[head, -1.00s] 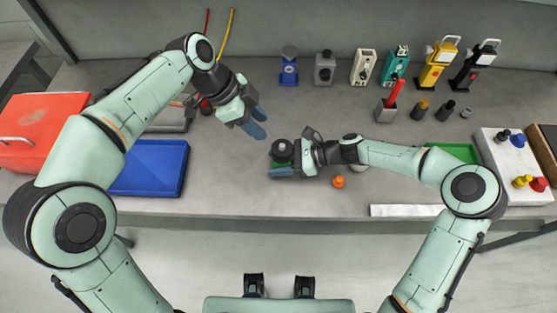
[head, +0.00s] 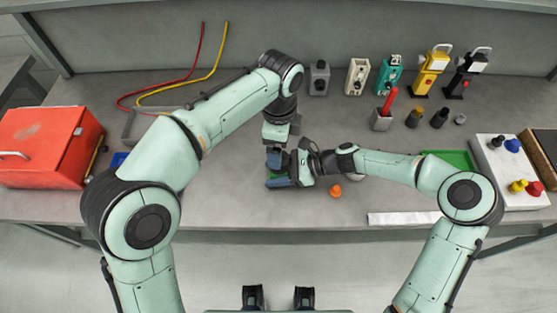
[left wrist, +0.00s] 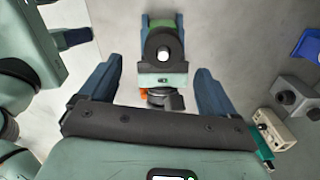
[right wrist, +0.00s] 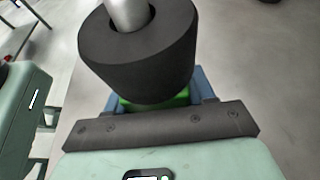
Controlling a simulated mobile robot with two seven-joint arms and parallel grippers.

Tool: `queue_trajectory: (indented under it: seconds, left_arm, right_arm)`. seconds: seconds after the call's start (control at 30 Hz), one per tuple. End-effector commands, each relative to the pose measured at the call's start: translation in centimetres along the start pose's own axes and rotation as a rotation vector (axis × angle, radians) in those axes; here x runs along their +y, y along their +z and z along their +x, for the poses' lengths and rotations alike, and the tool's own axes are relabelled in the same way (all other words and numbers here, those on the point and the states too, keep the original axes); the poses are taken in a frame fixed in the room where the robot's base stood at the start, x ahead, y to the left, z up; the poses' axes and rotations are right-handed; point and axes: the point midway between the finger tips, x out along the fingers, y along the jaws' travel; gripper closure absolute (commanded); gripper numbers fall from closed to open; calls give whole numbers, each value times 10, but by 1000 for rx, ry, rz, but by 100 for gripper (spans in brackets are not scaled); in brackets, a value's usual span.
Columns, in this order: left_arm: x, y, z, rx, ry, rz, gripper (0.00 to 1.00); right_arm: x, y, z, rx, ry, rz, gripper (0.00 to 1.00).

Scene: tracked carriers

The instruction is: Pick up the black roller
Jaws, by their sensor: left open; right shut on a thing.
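The black roller (right wrist: 138,50) is a thick black ring around a silver pin in the right wrist view. It stands above a green part (right wrist: 150,102) between the blue fingers of my right gripper (head: 280,182). My right gripper is shut on this green part, which also shows in the left wrist view (left wrist: 163,20). There the roller (left wrist: 163,42) is seen from above. My left gripper (head: 274,158) is open and empty, pointing down over the roller. Its fingers lie to either side in the left wrist view (left wrist: 160,88); contact cannot be told. It hides the roller in the head view.
A row of devices, including a yellow one (head: 431,70), stands at the back. The front middle of the bench is clear.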

Motion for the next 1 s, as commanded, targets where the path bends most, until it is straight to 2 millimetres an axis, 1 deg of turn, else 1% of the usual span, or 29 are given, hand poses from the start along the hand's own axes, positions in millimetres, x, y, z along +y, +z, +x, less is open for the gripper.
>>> queue_trajectory:
  seconds: [0.03, 0.1, 0.27, 0.53, 0.67, 0.87, 0.9, 0.97, 1.0]
  left_arm:
    - [0, 0, 7, -1, 2, 0, 10]
    - [0, 0, 14, 0, 1, 0, 10]
    - [-1, 1, 25, 1, 1, -1, 10]
    - [-4, 2, 63, 0, 3, -1, 10]
    - [-4, 2, 70, 2, 0, -1, 10]
    - [-4, 2, 70, 2, -1, -1, 10]
    - [-4, 1, 70, 2, -1, -1, 23]
    - [-4, 1, 70, 3, 0, -1, 42]
    - [-4, 1, 70, 3, 0, -1, 55]
  right_arm:
    - [0, 0, 0, -1, 1, -1, 89]
    - [0, 1, 0, -1, 1, -1, 89]
    - [0, 1, 0, -1, 1, -1, 89]
    - [0, 1, 0, -1, 1, -1, 89]
    - [0, 1, 0, -1, 1, -1, 89]
    - [0, 1, 0, -1, 1, -1, 89]
    - [0, 1, 0, -1, 1, -1, 89]
    - [0, 1, 0, -1, 1, -1, 89]
    - [0, 1, 0, -1, 1, -1, 89]
